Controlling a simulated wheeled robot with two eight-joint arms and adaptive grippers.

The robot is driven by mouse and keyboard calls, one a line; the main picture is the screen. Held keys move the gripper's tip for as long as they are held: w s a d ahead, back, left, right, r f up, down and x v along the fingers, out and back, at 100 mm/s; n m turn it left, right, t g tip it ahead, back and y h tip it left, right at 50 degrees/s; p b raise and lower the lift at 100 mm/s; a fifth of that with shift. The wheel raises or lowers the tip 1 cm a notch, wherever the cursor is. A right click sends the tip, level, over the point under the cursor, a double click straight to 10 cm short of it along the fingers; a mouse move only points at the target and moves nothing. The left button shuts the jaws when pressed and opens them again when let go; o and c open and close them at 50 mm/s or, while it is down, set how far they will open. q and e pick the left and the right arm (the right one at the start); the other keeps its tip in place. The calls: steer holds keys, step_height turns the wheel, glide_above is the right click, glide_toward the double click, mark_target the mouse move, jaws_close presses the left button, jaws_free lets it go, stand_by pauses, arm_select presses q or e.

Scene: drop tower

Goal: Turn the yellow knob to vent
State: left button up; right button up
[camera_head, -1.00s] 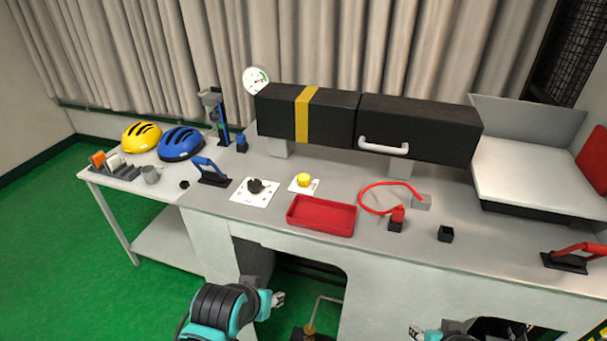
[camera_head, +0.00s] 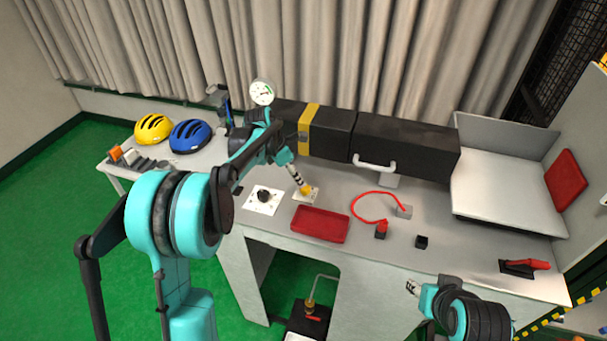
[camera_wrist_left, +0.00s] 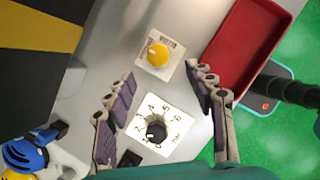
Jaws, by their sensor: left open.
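The yellow knob (camera_wrist_left: 158,54) sits on a small white plate (camera_wrist_left: 172,70) on the bench top. In the head view the yellow knob (camera_head: 306,189) is partly covered by my left gripper (camera_head: 299,181), which points down at it from above. In the left wrist view my left gripper (camera_wrist_left: 163,84) is open and empty. The knob lies beyond the fingertips, between their lines, and no contact shows. The lettering on the plate is too small to read. My right gripper (camera_head: 412,287) is low in front of the bench, too small to judge its jaws.
A black dial (camera_wrist_left: 156,130) on a numbered white plate is beside the knob. A red tray (camera_head: 320,224) lies on the knob's other side. A long black box with a yellow band (camera_head: 309,130) stands behind, with a pressure gauge (camera_head: 262,92) at its left end.

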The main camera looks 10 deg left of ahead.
mark_target(305, 190)
arm_select(q)
steer(key=shift+n, duration=0.4)
steer(key=x, duration=0.8)
steer(key=shift+w, duration=0.25)
steer(key=c, duration=1.2)
